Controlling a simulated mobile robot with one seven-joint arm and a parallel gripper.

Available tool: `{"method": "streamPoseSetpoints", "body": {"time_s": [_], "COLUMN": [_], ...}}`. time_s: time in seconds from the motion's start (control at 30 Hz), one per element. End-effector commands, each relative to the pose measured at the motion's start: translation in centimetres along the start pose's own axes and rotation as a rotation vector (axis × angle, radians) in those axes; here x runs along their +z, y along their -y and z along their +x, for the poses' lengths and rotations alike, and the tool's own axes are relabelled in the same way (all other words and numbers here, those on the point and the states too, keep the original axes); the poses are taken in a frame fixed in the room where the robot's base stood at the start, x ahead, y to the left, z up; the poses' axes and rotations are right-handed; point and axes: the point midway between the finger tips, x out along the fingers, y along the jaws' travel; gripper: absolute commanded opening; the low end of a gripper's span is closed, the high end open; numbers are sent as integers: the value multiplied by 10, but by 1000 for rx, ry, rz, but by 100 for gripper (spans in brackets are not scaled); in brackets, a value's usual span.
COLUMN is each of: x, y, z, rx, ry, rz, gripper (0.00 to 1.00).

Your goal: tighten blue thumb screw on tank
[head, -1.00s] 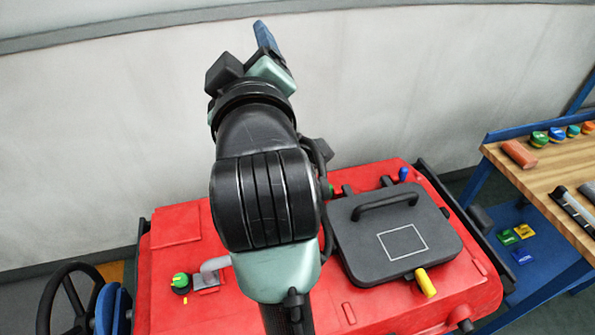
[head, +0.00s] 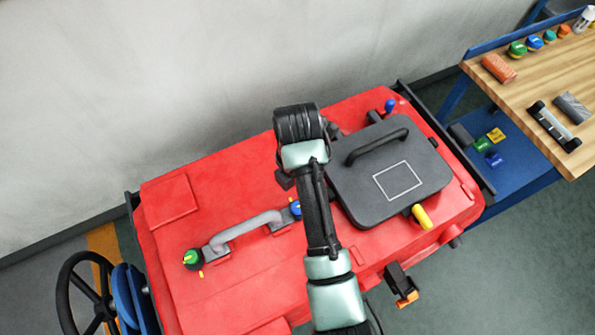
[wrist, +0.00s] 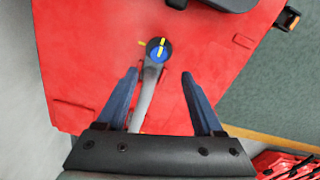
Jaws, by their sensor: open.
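The blue thumb screw (wrist: 158,49) has a black rim and a yellow bar on its face. It sits at the end of a grey handle (wrist: 146,92) on the red tank (wrist: 90,60); a small yellow mark lies to its left. In the head view the blue thumb screw (head: 295,208) shows at the handle's right end, partly covered by my arm. My gripper (wrist: 158,75) is open and empty above the handle. In the wrist view the screw appears just beyond and between its blue fingertips. In the head view my arm hides the fingers.
A green thumb screw (head: 191,258) sits at the handle's left end. A black lid (head: 430,175) with a raised handle, a yellow knob (head: 422,216) and a blue knob (head: 389,105) are to the right. A wooden workbench (head: 540,85) stands at far right.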

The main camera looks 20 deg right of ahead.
Motion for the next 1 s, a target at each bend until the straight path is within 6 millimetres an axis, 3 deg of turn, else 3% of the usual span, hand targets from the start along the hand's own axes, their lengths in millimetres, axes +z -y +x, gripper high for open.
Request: {"method": "streamPoseSetpoints", "body": {"time_s": [0.2,0.4,0.6,0.87,1.0], "x": [-1,0,0,0,0], "y": [1,0,0,-1,-1], "z": [46,76,87,88,88], "rx": [-3,1,3,4,4], "ry": [-2,1,2,2,2], "rz": [1,1,2,2,1], "gripper": [69,69,69,69,45]}}
